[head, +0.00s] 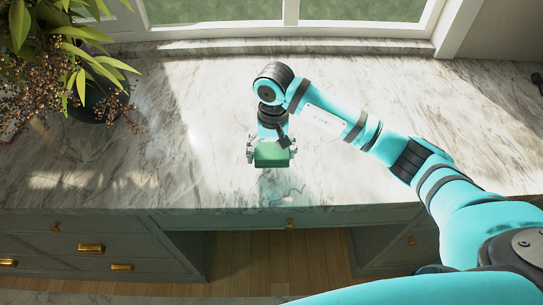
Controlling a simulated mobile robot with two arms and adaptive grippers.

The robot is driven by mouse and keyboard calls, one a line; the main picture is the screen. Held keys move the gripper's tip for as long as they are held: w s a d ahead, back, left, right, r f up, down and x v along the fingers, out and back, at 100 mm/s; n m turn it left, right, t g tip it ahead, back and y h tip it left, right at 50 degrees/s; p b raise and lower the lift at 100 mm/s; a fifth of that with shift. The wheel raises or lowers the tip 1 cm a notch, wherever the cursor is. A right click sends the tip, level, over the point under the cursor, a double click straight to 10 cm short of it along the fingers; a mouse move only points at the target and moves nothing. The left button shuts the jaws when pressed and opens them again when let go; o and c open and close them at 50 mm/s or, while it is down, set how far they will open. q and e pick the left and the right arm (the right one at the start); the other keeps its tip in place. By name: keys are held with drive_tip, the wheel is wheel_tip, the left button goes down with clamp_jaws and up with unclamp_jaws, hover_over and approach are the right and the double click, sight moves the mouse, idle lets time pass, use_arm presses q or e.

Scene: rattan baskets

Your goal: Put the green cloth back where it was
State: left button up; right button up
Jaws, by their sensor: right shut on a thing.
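The green cloth (271,155) is a small folded green block in the middle of the head view. My right gripper (271,150) is shut on it, with a finger showing on each side. The cloth is over the front part of the marble counter (190,130). I cannot tell whether it touches the counter or is held just above it. My left gripper is not in view.
A potted plant (75,65) with green leaves and brown berries stands at the left. A window (290,12) is behind the counter. Grey drawers with brass handles (90,248) are below. Most of the marble top is clear. No basket shows.

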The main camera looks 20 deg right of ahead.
sight(272, 161)
wheel_tip(272, 161, down, 2)
drive_tip(key=shift+f+p, duration=0.25)
drive_tip(key=shift+p, duration=0.45)
drive_tip(key=shift+f, duration=0.45)
drive_tip(key=shift+f, duration=0.15)
drive_tip(key=o, duration=0.8)
drive_tip(key=shift+o, duration=0.2)
